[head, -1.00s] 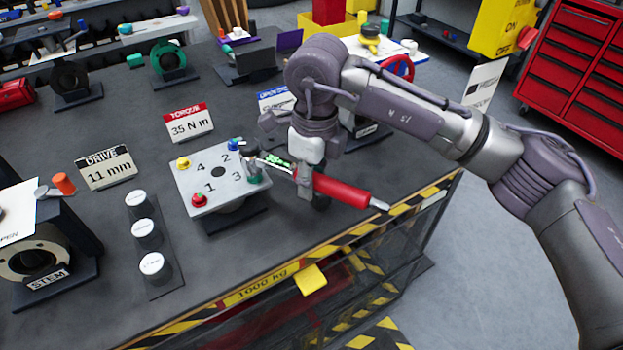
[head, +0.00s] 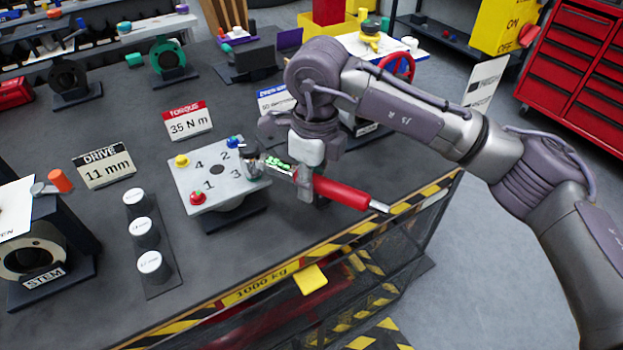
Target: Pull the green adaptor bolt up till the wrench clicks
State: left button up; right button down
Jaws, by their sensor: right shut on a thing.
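The light grey adaptor plate (head: 217,195), marked 1 to 4, sits on a dark stand. A red bolt (head: 197,198) is by 1, a yellow bolt (head: 182,161) by 4 and a blue bolt (head: 233,142) by 2. My right gripper (head: 305,183) is shut on the torque wrench (head: 343,193), which has a red handle and a green-lit display. The wrench head (head: 252,163) is over the corner by 3; I cannot tell how fully it is seated. My left gripper is out of view.
A torque sign (head: 188,122) reads 35 N m; a drive sign (head: 105,167) reads 11 mm. Several white-topped sockets (head: 142,229) stand on a strip left of the plate. The bench's striped front edge (head: 260,293) lies below the wrench.

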jog(key=shift+f+b, duration=0.4)
jog(key=shift+s+a+m+b, duration=0.35)
jog(key=shift+s+a+m, duration=0.3)
jog(key=shift+s+m, duration=0.4)
jog(key=shift+s+a, duration=0.1)
jog(key=shift+s+a+m+b, duration=0.45)
jog(key=shift+s+a+m, duration=0.3)
jog(key=shift+m, duration=0.3)
jog(key=shift+s, duration=0.1)
jog(key=shift+s+a+m+b, duration=0.45)
jog(key=shift+s+a+m, duration=0.2)
jog(key=shift+a+m, duration=0.35)
dwell(0.5)
